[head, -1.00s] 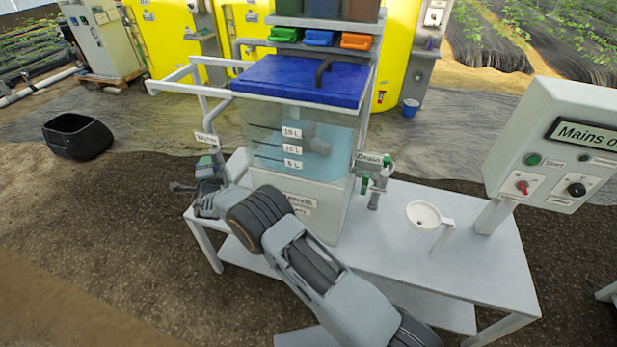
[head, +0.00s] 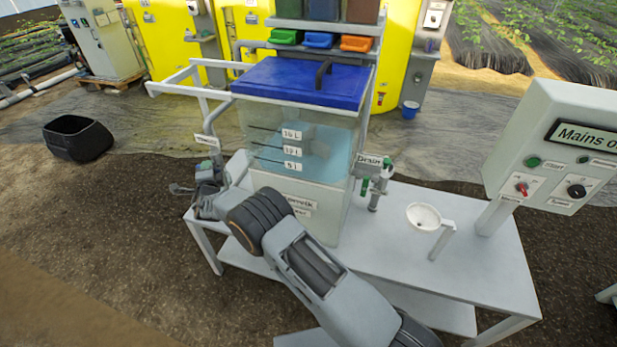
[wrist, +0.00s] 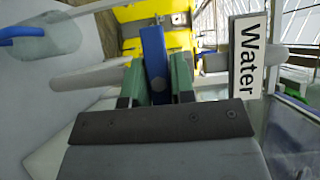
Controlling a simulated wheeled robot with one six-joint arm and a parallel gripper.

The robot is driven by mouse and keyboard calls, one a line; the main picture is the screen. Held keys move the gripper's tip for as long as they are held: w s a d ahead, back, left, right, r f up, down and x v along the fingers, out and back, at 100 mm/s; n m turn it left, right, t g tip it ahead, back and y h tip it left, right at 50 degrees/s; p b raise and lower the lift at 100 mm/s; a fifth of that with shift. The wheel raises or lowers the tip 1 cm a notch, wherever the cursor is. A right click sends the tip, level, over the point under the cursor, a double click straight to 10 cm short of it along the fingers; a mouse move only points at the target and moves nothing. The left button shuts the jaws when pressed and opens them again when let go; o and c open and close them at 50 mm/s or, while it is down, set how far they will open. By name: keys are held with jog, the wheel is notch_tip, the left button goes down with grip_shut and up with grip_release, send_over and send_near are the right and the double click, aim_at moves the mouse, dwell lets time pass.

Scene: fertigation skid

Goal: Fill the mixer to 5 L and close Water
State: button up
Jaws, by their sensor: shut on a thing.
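The mixer (head: 318,196) is a clear tank with a blue lid and 5, 10 and 15 L marks. My gripper (wrist: 156,82) is shut on the blue lever (wrist: 153,45) of the Water valve, with a green finger on each side. In the head view my arm mostly hides the valve.
The Drain valve (head: 386,172) with a green handle is right of the tank. A control panel (head: 560,150) is at the right. Coloured bins (head: 320,40) sit behind the lid.

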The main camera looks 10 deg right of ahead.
jog(key=r+n+p, duration=0.1)
jog(key=p, duration=0.2)
jog(key=shift+g, duration=0.4)
jog(key=shift+n+g+p, duration=0.4)
jog(key=shift+n+p, duration=0.2)
jog(key=shift+p, duration=0.35)
jog(key=n+g+h+p, duration=0.1)
jog(key=n+p, duration=0.1)
jog(key=p, duration=0.1)
jog(key=shift+f+g+p, duration=0.2)
jog(key=shift+g+p, duration=0.2)
jog(key=shift+f+n+p, duration=0.3)
jog(key=shift+n, duration=0.2)
dwell(5.1)
